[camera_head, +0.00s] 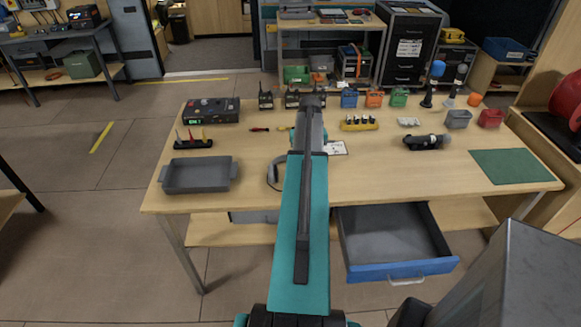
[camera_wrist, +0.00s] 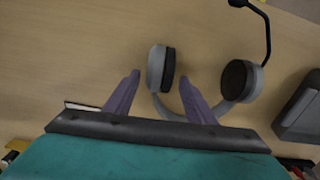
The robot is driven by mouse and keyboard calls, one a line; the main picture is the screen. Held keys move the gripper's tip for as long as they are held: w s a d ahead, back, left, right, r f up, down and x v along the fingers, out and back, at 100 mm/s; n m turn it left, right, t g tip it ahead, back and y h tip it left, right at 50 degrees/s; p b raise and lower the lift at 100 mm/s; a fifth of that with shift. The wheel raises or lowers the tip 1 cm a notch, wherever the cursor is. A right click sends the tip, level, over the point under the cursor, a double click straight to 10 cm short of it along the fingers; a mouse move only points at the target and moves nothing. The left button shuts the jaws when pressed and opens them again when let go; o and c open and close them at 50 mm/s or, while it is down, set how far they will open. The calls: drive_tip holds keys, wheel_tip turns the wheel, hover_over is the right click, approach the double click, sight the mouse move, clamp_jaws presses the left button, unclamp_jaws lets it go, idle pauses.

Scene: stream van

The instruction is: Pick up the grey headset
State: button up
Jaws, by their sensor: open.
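The grey headset (camera_wrist: 245,82) lies on the wooden table in the wrist view, with two round cups and a dark microphone boom reaching up to the top edge. My gripper (camera_wrist: 160,85) is open, and its two purple fingers stand on either side of the headset's left cup (camera_wrist: 157,68). I cannot tell whether the fingers touch it. Part of the headband is hidden behind the right finger and the wrist. In the head view the headset (camera_head: 272,176) shows only partly, at the left of my teal arm, which covers the rest.
A grey tray (camera_head: 199,189) stands on the table (camera_head: 380,185) left of my arm. A card (camera_head: 335,148), a yellow rack (camera_head: 359,123) and a dark cylindrical device (camera_head: 428,142) lie to the right. Radios and small bins line the back. An open blue-fronted drawer (camera_head: 402,270) juts out below.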

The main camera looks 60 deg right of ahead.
drive_tip(key=shift+f, duration=0.95)
drive_tip(key=c, duration=1.3)
drive_tip(key=shift+o, duration=0.2)
drive_tip(key=shift+r, duration=0.2)
drive_tip(key=shift+r+b, duration=0.5)
drive_tip(key=shift+r, duration=0.6)
drive_tip(key=s+a+r+b, duration=0.1)
drive_tip(key=s+a+b, duration=0.1)
drive_tip(key=a, duration=0.5)
drive_tip(key=s+a+r+b, duration=0.1)
drive_tip(key=s+a+b, duration=0.1)
drive_tip(key=a, duration=0.6)
drive_tip(key=shift+s+r, duration=0.2)
drive_tip(key=shift+s, duration=0.4)
